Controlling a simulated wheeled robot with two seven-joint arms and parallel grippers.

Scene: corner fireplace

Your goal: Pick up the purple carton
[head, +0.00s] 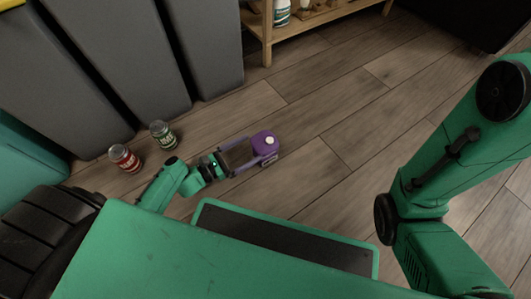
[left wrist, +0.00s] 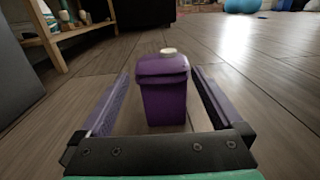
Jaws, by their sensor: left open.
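The purple carton (head: 265,143) with a pale cap stands upright on the wooden floor. My left gripper (head: 256,152) is open and low over the floor, with its fingers reaching toward the carton. In the left wrist view the carton (left wrist: 163,90) stands between the two open fingers, near their tips, with a gap visible on each side.
A red can (head: 124,158) and a green can (head: 163,134) stand on the floor left of my left gripper. Grey bins (head: 115,60) line the upper left. A wooden shelf (head: 290,32) stands at the top. The floor right of the carton is clear.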

